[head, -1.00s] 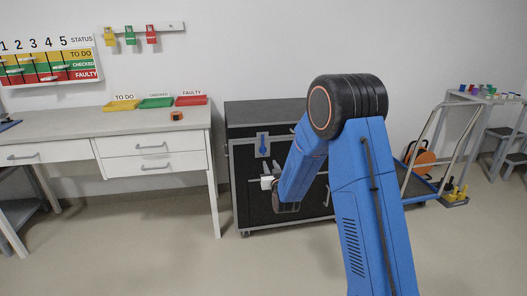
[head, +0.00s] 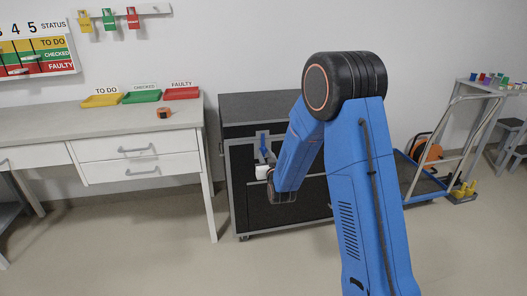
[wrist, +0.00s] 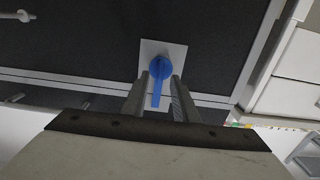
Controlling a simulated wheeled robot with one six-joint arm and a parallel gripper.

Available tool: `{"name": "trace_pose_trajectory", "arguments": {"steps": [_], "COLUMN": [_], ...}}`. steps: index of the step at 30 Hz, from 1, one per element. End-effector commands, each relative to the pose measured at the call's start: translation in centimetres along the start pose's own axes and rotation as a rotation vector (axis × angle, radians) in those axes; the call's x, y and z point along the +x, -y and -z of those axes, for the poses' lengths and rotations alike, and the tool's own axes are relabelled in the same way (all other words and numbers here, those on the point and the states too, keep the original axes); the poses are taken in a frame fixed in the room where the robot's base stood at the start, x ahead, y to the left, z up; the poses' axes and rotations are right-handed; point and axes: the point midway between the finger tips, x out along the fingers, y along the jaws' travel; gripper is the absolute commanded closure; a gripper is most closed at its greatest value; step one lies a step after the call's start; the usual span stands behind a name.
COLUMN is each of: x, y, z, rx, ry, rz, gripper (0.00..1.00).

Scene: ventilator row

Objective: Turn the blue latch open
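The blue latch (wrist: 161,70) sits on a light plate (wrist: 176,53) on the front of a dark case (head: 290,205). In the wrist view its straight handle points down the picture between my fingers. The latch also shows in the head view (head: 264,145), partly hidden by my gripper and arm. My gripper (wrist: 158,86) is open, one finger on each side of the handle, with a visible gap on both sides. I cannot tell how deep the fingertips reach. In the head view my gripper (head: 262,172) is just below the latch.
A desk (head: 140,122) with drawers stands left of the case and bears yellow, green and red trays (head: 141,97) and a small orange item (head: 164,113). A trolley (head: 425,185) stands to the right. The floor in front is clear.

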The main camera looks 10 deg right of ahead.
Motion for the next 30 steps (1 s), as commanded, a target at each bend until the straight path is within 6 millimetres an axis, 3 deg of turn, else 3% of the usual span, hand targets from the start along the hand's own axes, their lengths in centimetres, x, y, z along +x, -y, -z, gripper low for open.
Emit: {"name": "trace_pose_trajectory", "arguments": {"steps": [12,16,30], "x": [-0.18,-0.18,-0.17], "y": [0.01,0.00,0.00], "z": [-0.02,-0.03,-0.03], "rx": [0.000,0.000,0.000], "ry": [0.001,0.001,0.001], "rz": [0.000,0.000,0.000], "gripper": [0.73,1.00,1.00]}}
